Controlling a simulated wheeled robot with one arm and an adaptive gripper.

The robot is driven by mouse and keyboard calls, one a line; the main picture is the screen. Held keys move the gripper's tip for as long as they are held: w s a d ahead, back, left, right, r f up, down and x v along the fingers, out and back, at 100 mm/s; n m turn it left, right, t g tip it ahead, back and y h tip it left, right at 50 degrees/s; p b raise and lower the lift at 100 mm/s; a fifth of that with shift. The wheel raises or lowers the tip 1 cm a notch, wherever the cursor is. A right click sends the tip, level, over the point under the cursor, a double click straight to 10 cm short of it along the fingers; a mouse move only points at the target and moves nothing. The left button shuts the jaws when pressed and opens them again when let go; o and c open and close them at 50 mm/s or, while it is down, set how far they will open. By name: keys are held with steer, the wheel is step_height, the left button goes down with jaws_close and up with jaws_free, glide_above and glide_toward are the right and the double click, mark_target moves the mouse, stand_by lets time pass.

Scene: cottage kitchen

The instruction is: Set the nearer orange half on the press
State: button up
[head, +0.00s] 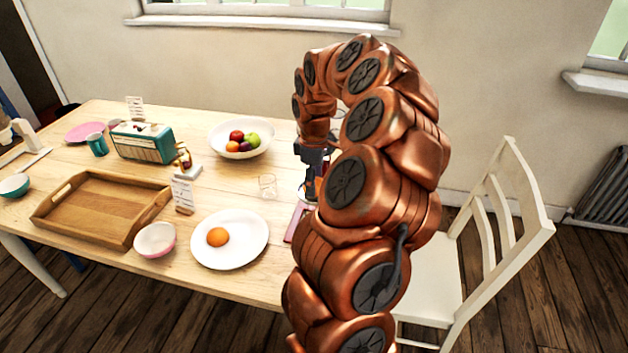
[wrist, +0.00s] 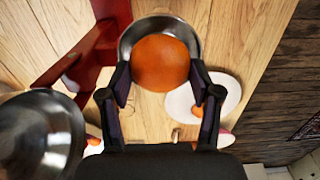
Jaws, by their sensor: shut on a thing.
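My gripper (wrist: 160,82) is shut on an orange half (wrist: 160,62), its rounded peel side toward the wrist camera. The held half appears over a round metal cup (wrist: 126,42) of the press; I cannot tell whether it touches. The red press frame (wrist: 75,65) lies to the left, with a big shiny metal dome (wrist: 38,135) beside my left finger. In the head view my gripper (head: 313,158) points down by the press, whose red base (head: 297,222) is mostly hidden behind my arm. Another orange half (head: 218,237) rests on the white plate (head: 245,255).
A clear glass (head: 267,185) stands left of my gripper. A fruit bowl (head: 262,143), small card stand (head: 183,196), pink bowl (head: 155,240), wooden tray (head: 95,210) and teal radio (head: 143,143) are on the table. A white chair (head: 440,280) stands to the right.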

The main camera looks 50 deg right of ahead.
steer(key=shift+f+b, duration=0.35)
steer(key=shift+f, duration=0.2)
steer(key=o, duration=0.5)
steer(key=shift+c, duration=0.2)
steer(key=shift+r, duration=0.1)
steer(key=shift+r+p, duration=2)
steer(key=shift+r, duration=3.45)
